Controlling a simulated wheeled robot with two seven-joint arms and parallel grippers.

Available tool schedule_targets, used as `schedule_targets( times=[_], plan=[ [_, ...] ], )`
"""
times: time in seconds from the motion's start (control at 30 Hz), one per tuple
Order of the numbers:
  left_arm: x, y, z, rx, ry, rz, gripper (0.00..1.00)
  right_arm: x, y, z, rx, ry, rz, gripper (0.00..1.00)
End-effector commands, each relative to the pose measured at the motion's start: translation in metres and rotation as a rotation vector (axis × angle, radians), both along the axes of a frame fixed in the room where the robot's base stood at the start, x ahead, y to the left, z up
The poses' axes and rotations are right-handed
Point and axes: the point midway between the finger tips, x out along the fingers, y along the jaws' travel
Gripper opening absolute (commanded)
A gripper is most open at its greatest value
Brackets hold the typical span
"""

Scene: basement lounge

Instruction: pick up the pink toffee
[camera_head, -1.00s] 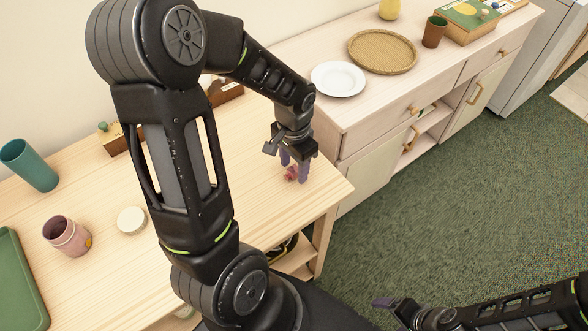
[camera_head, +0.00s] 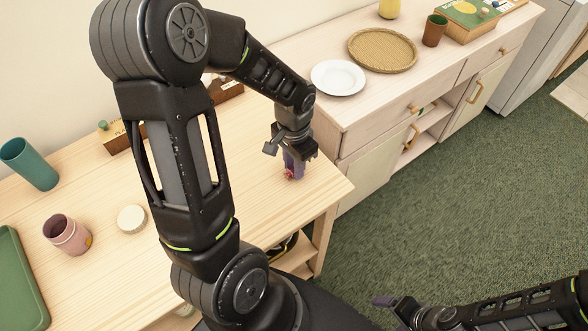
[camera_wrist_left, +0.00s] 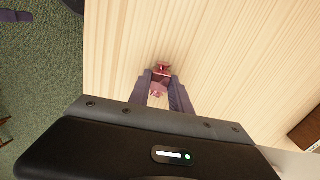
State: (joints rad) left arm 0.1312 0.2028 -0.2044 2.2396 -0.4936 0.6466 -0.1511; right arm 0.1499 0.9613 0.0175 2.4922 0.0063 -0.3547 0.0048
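The pink toffee (camera_wrist_left: 162,70) is a small wrapped sweet on the light wood table (camera_wrist_left: 225,60), near the table's right end. My left gripper (camera_head: 293,176) reaches down over it from above. In the left wrist view, the two purple fingers of my left gripper (camera_wrist_left: 160,82) are closed in on either side of the toffee and appear to touch it. In the head view only a bit of the toffee (camera_head: 289,175) shows beside the fingers. My right gripper (camera_head: 384,302) is low over the floor at the bottom right, away from the table.
A pink cup (camera_head: 66,236), a teal cup (camera_head: 30,165), a pale round lid (camera_head: 132,219) and a green tray (camera_head: 18,290) are on the left of the table. A sideboard (camera_head: 365,118) with a white plate (camera_head: 338,78) and wicker tray (camera_head: 382,51) stands beyond the gripper.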

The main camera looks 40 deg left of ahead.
Motion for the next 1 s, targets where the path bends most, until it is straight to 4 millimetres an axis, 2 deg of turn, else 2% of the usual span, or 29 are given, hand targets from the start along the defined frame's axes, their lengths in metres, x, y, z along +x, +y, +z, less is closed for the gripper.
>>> schedule_targets(
  times=[0.03,0.27,0.73,0.87,1.0],
  plan=[
    [0.0,0.0,0.0,0.0,0.0,0.0,0.19,0.0,0.0,0.0,0.0,0.0,0.0,0.82],
    [0.0,0.0,0.0,0.0,0.0,0.0,0.0,0.0,0.0,0.0,0.0,0.0,0.0,0.82],
    [0.001,0.0,0.003,0.001,-0.002,0.0,0.0,0.0,0.0,0.0,0.0,0.0,0.0,0.82],
    [0.001,0.0,0.015,0.0,-0.005,0.0,0.0,0.0,0.0,-0.001,0.0,0.0,0.0,0.82],
    [0.002,0.0,0.039,0.002,-0.006,0.0,0.0,0.0,0.0,-0.003,0.001,-0.001,0.001,0.82]
  ],
)
